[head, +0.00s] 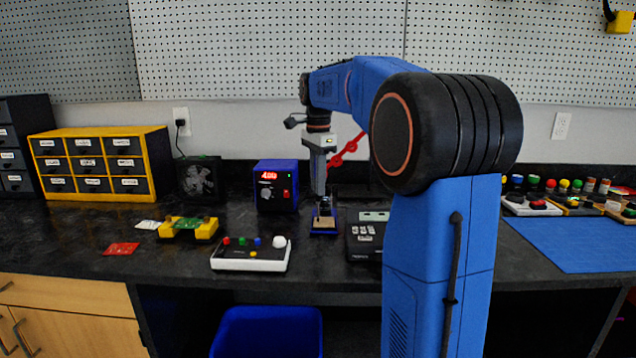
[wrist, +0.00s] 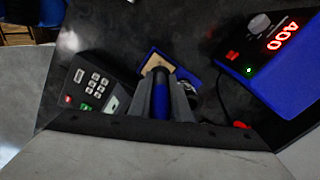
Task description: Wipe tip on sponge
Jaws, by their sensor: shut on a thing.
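My gripper (head: 322,190) points down over the bench and is shut on the blue-handled soldering iron (wrist: 160,80). In the head view the iron is mostly hidden by the fingers. The tan sponge (head: 323,224) lies in a blue holder (head: 323,234) right below the gripper. In the wrist view the sponge (wrist: 156,62) shows just beyond the handle, with part of the blue holder beside it. The iron's tip is hidden, so I cannot tell whether it touches the sponge.
The blue soldering station (head: 276,187), its display reading 400, stands left of the gripper. A black keypad device (head: 364,240) is close on the right. A white box with coloured buttons (head: 250,256) is in front left. A blue mat (head: 570,243) lies far right.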

